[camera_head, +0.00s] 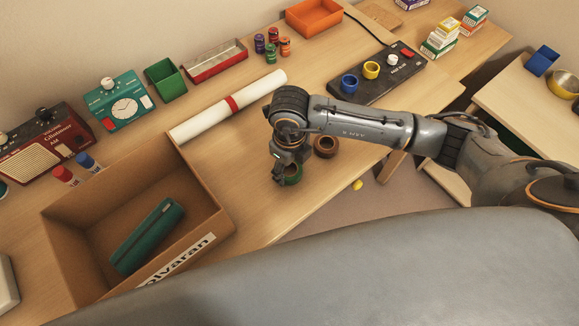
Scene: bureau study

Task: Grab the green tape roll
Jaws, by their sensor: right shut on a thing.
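The green tape roll (292,179) is near the front edge of the wooden desk, to the right of the cardboard box. My right gripper (286,176) points down at it from above and is shut on it. The gripper hides part of the roll, and I cannot tell whether the roll still touches the desk. A brown tape roll (326,147) lies just to the right, apart from the green one. My left gripper is not in view.
The open cardboard box (205,195) holds a green case (147,237). A rolled white paper with a red band (228,106) lies behind. A yellow ball (357,185) shows beyond the desk edge.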

